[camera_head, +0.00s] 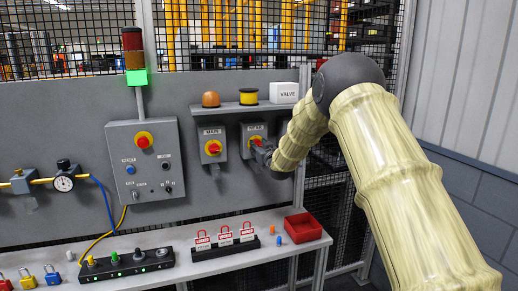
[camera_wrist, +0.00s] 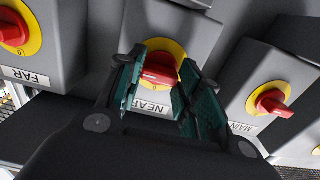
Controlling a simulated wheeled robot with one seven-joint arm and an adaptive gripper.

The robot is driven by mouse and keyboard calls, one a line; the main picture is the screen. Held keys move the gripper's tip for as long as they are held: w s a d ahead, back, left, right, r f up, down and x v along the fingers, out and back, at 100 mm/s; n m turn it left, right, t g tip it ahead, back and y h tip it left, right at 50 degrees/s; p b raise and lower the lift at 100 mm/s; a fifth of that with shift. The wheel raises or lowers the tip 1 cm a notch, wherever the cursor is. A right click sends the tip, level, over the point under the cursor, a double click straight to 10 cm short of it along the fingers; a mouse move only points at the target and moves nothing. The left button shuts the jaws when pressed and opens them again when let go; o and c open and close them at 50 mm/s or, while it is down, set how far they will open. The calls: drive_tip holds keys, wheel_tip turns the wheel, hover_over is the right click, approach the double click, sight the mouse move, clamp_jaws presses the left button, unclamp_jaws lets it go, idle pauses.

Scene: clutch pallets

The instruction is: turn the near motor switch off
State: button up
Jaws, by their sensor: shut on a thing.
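The near switch is a grey box (camera_head: 247,132) labelled NEAR, with a red knob (camera_wrist: 160,70) on a yellow disc (camera_wrist: 170,46).
The MAIN switch (camera_head: 212,146) is left of it; the FAR switch (camera_wrist: 14,30) shows only in the wrist view. A shelf (camera_head: 240,106) with lamps and a VALVE box (camera_head: 284,92) is above. Below, a bench (camera_head: 215,262) holds red lockout tags (camera_head: 225,236) and a red bin (camera_head: 302,229).

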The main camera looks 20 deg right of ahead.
drive_tip(key=shift+f+n+b, duration=0.15)
drive_tip(key=shift+n+b, duration=0.15)
drive_tip(key=shift+b, duration=0.3)
drive_tip(key=shift+f+n+b, duration=0.15)
drive_tip(key=shift+n+b, duration=0.45)
drive_tip(key=shift+b, duration=0.4)
drive_tip(key=n+b, duration=0.2)
drive_tip(key=b, duration=0.1)
drive_tip(key=shift+b, duration=0.35)
drive_tip(key=n+b, duration=0.5)
drive_tip(key=shift+b, duration=0.3)
drive_tip(key=n+b, duration=0.5)
drive_tip(key=shift+b, duration=0.3)
drive_tip(key=shift+r+n+b, duration=0.2)
drive_tip(key=shift+n+b, duration=1.4)
drive_tip(key=shift+n, duration=0.3)
drive_tip(key=o, duration=1)
